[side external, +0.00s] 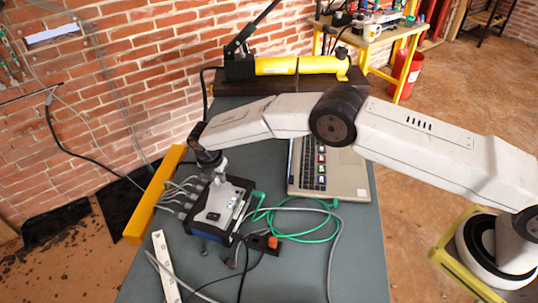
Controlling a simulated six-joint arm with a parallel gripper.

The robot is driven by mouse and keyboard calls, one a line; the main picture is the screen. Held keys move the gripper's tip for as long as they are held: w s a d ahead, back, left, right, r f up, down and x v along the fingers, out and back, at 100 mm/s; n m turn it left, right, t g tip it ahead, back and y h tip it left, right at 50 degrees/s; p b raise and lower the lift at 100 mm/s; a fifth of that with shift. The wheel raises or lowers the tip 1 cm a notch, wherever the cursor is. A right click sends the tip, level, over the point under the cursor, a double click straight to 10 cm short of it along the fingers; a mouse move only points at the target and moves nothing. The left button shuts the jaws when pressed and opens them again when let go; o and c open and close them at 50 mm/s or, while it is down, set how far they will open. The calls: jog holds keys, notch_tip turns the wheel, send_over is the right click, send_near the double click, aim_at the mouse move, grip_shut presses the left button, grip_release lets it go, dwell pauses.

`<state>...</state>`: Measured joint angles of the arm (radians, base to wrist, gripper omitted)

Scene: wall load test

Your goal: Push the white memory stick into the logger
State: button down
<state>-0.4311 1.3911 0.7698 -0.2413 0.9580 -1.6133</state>
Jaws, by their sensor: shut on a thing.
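The logger (207,216) is a dark blue and black box with a light grey top plate, on the grey bench. Several grey cables plug into its left side. My gripper (217,178) points down over the back part of the logger's top. It is shut on a small pale thing, which I take to be the white memory stick. The stick is too small and too covered by the fingers to make out clearly. I cannot tell whether it touches the logger or sits in a slot.
A laptop (345,177) lies right of the logger, under my arm. Green cable (308,239) loops beside a black box with an orange switch (273,242). A white power strip (164,266) and a yellow beam (155,195) lie left. A yellow hydraulic pump (290,66) stands behind.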

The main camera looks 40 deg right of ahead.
jog(key=shift+f, duration=0.35)
dwell(0.9)
jog(key=shift+c, duration=2.4)
grip_release()
jog(key=c, duration=0.3)
jog(key=shift+r, duration=0.2)
jog(key=shift+w+d+v, duration=0.15)
jog(key=shift+d+v, duration=0.05)
jog(key=shift+v, duration=0.9)
jog(key=shift+w+d+v, duration=0.1)
jog(key=shift+d+v, duration=0.05)
jog(key=shift+v, duration=0.9)
jog(key=shift+w+d+v, duration=0.15)
jog(key=shift+d+v, duration=0.05)
jog(key=shift+v, duration=0.9)
jog(key=shift+r, duration=0.15)
